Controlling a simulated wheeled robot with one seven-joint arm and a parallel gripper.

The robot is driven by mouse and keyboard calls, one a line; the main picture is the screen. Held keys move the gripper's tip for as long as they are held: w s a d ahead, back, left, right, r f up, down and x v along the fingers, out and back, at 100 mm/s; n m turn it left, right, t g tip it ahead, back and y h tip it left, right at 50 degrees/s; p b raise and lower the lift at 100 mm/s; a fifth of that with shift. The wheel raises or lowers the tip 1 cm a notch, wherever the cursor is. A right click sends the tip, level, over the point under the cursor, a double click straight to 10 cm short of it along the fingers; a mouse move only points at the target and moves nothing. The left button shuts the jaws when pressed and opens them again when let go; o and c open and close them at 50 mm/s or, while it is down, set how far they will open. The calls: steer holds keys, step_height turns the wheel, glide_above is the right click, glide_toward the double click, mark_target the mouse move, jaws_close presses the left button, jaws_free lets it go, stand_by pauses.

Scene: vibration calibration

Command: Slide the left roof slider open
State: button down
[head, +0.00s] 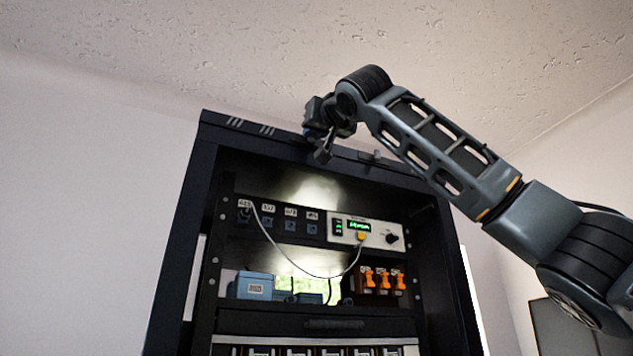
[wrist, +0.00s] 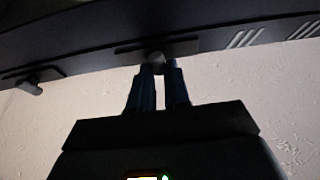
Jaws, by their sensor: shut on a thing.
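The left roof slider's small grey knob (wrist: 155,57) sits in a dark slot along the cabinet's top edge. In the wrist view my gripper (wrist: 160,68) has its two dark fingers shut on this knob. In the head view my gripper (head: 311,134) is at the front of the cabinet roof, near the middle, and hides the knob. A second slider knob (wrist: 31,87) shows at the left of the wrist view, apart from my gripper. That right slider (head: 376,155) is also on the roof edge in the head view.
The black cabinet (head: 192,205) holds a panel with a white meter (head: 363,232), a cable (head: 290,262), a blue box (head: 254,286) and orange switches (head: 384,279). Pale stripe marks (head: 236,121) lie left of my gripper on the roof edge. Space above is free below the ceiling.

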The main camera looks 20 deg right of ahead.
steer(key=a, duration=0.7)
steer(key=shift+r, duration=0.1)
steer(key=c, duration=1.1)
jaws_free()
steer(key=shift+a, duration=0.2)
steer(key=shift+b+v, duration=1.6)
steer(key=shift+v, duration=2.35)
